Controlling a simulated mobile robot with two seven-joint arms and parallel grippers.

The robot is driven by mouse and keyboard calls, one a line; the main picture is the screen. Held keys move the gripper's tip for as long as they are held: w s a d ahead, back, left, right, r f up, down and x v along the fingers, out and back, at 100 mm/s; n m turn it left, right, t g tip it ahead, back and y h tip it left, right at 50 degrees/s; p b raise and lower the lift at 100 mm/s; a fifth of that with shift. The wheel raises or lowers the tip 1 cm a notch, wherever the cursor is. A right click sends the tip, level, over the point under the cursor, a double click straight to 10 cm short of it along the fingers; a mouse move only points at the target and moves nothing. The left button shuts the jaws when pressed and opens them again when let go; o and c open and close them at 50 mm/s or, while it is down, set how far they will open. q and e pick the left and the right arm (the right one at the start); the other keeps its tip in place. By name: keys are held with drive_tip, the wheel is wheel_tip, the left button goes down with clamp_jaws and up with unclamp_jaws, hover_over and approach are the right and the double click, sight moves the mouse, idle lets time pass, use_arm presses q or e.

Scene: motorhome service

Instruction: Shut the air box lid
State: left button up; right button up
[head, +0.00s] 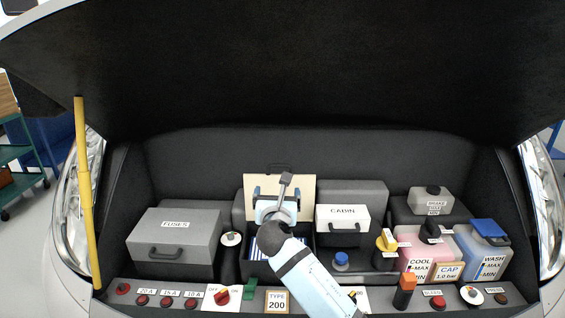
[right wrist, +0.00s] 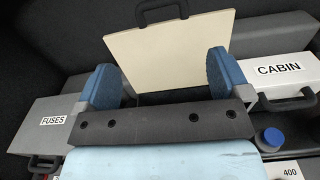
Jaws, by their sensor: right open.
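The air box lid (head: 308,203) stands raised at the back of the air box, its cream inner face toward me and a dark handle at its top edge. The air box (head: 258,269) is open below it, with a blue and white striped filter partly visible inside. My right gripper (head: 276,192) is open and empty in front of the lid, over the box. In the right wrist view the lid (right wrist: 165,55) shows between and beyond the blue finger pads (right wrist: 160,78). I cannot tell whether they touch it. My arm hides part of the box. My left gripper is not in view.
The grey fuses box (head: 175,247) stands to the left and the white cabin box (head: 342,219) close on the right. A blue cap (head: 341,258), pink coolant tank (head: 424,248) and washer tank (head: 485,255) lie further right. Switches line the front panel. A yellow prop (head: 83,190) stands under the hood.

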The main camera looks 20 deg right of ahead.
sight(279, 167)
drive_tip(key=x, duration=0.4)
drive_tip(key=r+x, duration=0.1)
drive_tip(key=x, duration=0.8)
drive_tip(key=shift+w+d+r+p, duration=0.15)
drive_tip(key=shift+r+p, duration=0.1)
drive_tip(key=shift+p, duration=0.05)
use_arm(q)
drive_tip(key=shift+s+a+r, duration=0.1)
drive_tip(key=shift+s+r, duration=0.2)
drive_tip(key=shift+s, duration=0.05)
